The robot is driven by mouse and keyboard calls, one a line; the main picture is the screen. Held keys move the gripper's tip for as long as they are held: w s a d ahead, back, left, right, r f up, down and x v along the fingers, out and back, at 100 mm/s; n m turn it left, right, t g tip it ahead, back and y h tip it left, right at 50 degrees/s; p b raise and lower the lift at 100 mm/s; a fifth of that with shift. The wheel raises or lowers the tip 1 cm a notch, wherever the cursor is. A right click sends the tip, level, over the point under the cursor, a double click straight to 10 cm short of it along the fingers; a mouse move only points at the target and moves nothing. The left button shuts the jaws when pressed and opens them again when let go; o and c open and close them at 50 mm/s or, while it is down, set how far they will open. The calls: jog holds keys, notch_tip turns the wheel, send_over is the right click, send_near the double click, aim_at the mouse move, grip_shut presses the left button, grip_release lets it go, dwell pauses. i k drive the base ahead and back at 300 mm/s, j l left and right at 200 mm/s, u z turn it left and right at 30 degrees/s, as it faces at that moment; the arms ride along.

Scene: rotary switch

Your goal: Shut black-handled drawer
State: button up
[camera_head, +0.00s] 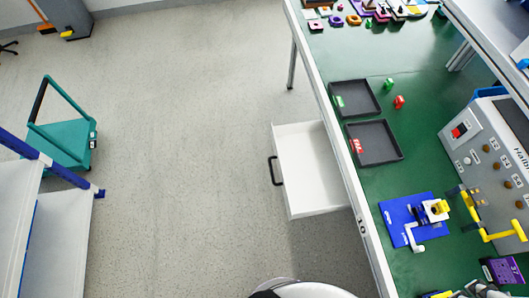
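A white drawer (312,175) stands pulled out from under the left edge of the green-topped workbench (375,205). Its inside looks empty. The drawer's black handle (276,170) is on its front, facing left over the floor. Nothing touches the drawer or its handle. A white rounded part at the bottom edge, below the drawer, looks like part of my own body.
Two dark trays (378,159) and a blue fixture (398,222) lie on the bench. A grey control panel (478,150) stands at right. The floor (190,150) left of the drawer is clear, with a teal cart (65,150) and a shelf rack (60,235) farther left.

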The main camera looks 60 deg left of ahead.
aim_at(312, 183)
jog(key=u, duration=0.45)
jog(key=k+j+u, duration=0.1)
jog(key=u, duration=0.35)
jog(key=j+u, duration=0.1)
jog(key=u, duration=0.35)
jog(key=k+j+u, duration=0.1)
jog(key=u, duration=0.4)
jog(key=i+j, duration=0.15)
jog(key=j, duration=0.15)
jog(key=i+j+z, duration=0.1)
jog(key=j, duration=0.2)
jog(key=i+j, duration=0.2)
jog(key=i+j+z, duration=0.1)
jog(key=j, duration=0.3)
